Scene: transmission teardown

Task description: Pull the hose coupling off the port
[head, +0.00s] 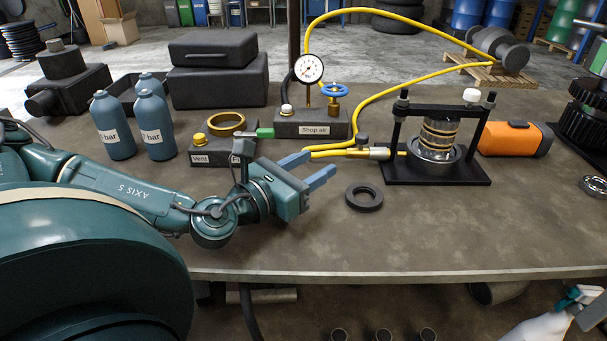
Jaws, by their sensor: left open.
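The yellow hose (390,88) ends in a metal coupling (379,153) on the left side of the black press stand (436,175). The coupling appears to sit on the short port (401,153) of that stand. My left gripper (321,162) is open and empty, its two blue-grey fingers pointing right toward the coupling, with a clear gap between them and it. The hose's brass-coloured end passes just beyond the fingertips.
A black ring (364,197) lies in front of the coupling. Behind stand the "Shop air" block (311,125) with its gauge (309,68) and blue valve (335,90), and the "Vent" block (222,147). An orange flashlight (506,138) lies right. The front table is largely clear.

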